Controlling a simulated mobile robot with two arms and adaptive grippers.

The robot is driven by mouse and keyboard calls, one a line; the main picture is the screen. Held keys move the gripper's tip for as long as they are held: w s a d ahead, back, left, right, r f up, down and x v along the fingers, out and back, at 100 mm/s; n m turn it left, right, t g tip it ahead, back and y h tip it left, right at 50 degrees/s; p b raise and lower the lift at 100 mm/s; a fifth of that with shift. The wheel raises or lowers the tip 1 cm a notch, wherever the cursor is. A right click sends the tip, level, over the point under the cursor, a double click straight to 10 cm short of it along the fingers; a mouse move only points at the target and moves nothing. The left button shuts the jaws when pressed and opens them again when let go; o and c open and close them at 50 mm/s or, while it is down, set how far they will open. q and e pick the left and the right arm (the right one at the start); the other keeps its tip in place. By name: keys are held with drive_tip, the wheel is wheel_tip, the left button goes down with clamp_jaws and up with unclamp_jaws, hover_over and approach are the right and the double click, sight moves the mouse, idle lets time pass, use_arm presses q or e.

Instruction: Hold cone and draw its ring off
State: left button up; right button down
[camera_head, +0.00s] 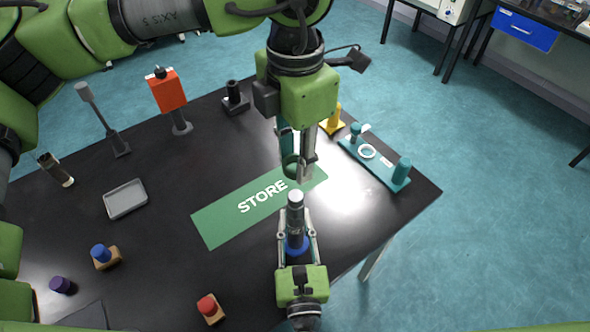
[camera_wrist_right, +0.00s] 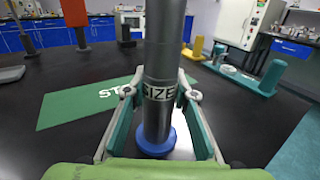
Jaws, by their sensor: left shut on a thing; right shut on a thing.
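The grey metal cone (camera_head: 295,212) stands upright near the table's front edge. It also shows in the right wrist view (camera_wrist_right: 160,60), with a "SIZE" label and a round blue base (camera_wrist_right: 155,142). My right gripper (camera_head: 297,238) is shut on the cone, one finger on each side. My left gripper (camera_head: 299,170) points down just above and behind the cone's top. It is shut on a small rounded thing, apparently the ring (camera_head: 291,166), which looks clear of the cone; the fingers partly hide it. The cone's top is cut off in the wrist view.
The green STORE mat (camera_head: 225,222) lies behind the cone. A teal plate (camera_head: 378,170) with a white ring (camera_head: 367,151) and a yellow stand (camera_head: 333,122) are at right. A grey tray (camera_head: 125,199), red-topped block (camera_head: 209,307) and blue-topped block (camera_head: 104,256) stand left.

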use_arm(q)
wheel_tip(320, 180, up, 5)
drive_tip(key=shift+r, duration=0.1)
idle(0.7)
idle(0.3)
use_arm(e)
drive_tip(key=c, duration=1.6)
unclamp_jaws()
